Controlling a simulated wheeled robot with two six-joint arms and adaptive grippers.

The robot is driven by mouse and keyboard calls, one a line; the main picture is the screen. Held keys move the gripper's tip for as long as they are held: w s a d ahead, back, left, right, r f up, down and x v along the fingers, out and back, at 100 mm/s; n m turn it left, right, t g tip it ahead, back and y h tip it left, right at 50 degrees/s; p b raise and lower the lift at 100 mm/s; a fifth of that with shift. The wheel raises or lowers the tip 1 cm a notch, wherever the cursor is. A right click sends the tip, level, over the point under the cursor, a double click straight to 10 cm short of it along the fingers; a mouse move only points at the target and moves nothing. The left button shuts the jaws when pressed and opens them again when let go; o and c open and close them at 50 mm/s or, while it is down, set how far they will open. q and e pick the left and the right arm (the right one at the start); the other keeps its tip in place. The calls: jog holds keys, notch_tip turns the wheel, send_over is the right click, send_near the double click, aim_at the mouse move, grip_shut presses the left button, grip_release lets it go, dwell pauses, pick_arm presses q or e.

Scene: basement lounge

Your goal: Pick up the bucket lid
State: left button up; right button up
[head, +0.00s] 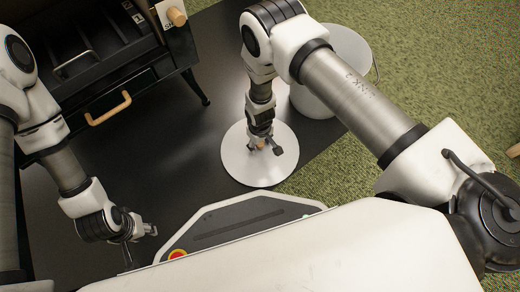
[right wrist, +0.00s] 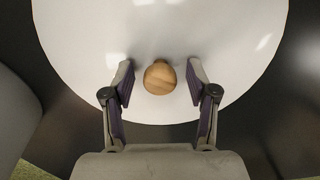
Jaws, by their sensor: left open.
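The bucket lid (head: 240,168) is a white disc with a round wooden knob (right wrist: 160,78) in its middle. It lies flat on the dark mat. It fills much of the right wrist view (right wrist: 75,45). My right gripper (head: 264,148) is over the lid's middle, pointing down. In the right wrist view its two fingers (right wrist: 160,72) stand on either side of the knob with a gap on each side. The white bucket (head: 345,55) stands behind the lid, partly hidden by my right arm. My left gripper (head: 146,229) is open and empty at the lower left, away from the lid.
A dark stove-like cabinet (head: 140,95) with a wooden handle (head: 108,110) and a wooden knob (head: 177,17) stands at the upper left. The black mat (head: 195,140) is bare between cabinet and lid. Green carpet (head: 450,70) lies to the right.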

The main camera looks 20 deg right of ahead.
grip_shut()
